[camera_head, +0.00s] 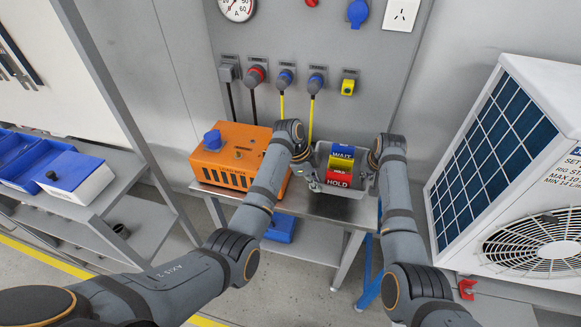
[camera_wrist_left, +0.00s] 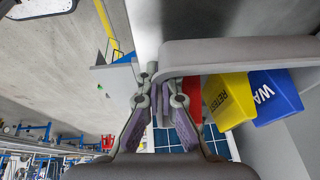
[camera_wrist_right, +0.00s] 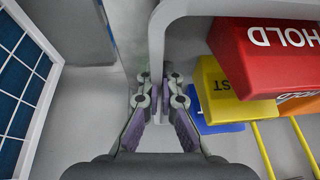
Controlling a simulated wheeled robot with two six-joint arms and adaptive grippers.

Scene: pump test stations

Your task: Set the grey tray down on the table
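The grey tray (camera_head: 348,191) is in front of me over the right end of the metal table (camera_head: 310,207); whether it touches the tabletop I cannot tell. It holds a blue WAIT block (camera_head: 343,151), a yellow RETEST block (camera_head: 341,163) and a red HOLD block (camera_head: 339,178). My left gripper (camera_head: 311,176) is shut on the tray's left wall, which also shows in the left wrist view (camera_wrist_left: 245,48). My right gripper (camera_head: 373,166) is shut on its right wall, seen in the right wrist view (camera_wrist_right: 157,45). The tray looks roughly level.
An orange pump unit (camera_head: 228,157) with a blue cap stands on the table, left of the tray. Sockets and cables (camera_head: 285,80) are on the panel behind. A big white unit (camera_head: 545,130) stands at right. A shelf with blue bins (camera_head: 30,165) is at left.

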